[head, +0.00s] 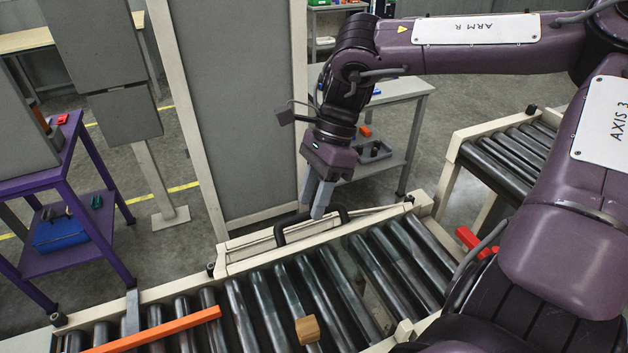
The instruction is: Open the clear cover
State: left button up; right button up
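A long low cover with a pale frame (240,262) lies along the far side of the roller conveyor; its clear panel is hard to make out. A black bar handle (280,234) rises from it, with a bent end on each side. My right gripper (312,211) points down at the middle of this handle. Its two grey fingers show a narrow gap and look open. The fingertips overlap the handle in the picture; I cannot tell whether they touch or straddle it. My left gripper is not in view.
A small brown block (307,330) sits on the rollers (255,320). An orange bar (155,331) crosses the conveyor at left, and a red piece (474,241) lies at right. A tall grey panel (235,110) stands behind the cover. A purple table (75,155) is at left.

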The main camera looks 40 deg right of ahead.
jog(key=w+d+r+p, duration=0.3)
jog(key=d+r+p, duration=0.1)
jog(key=r+p, duration=0.2)
jog(key=shift+w+d+r, duration=0.15)
jog(key=shift+w+d, duration=0.1)
jog(key=shift+d, duration=0.05)
dwell(0.4)
dwell(0.4)
dwell(0.5)
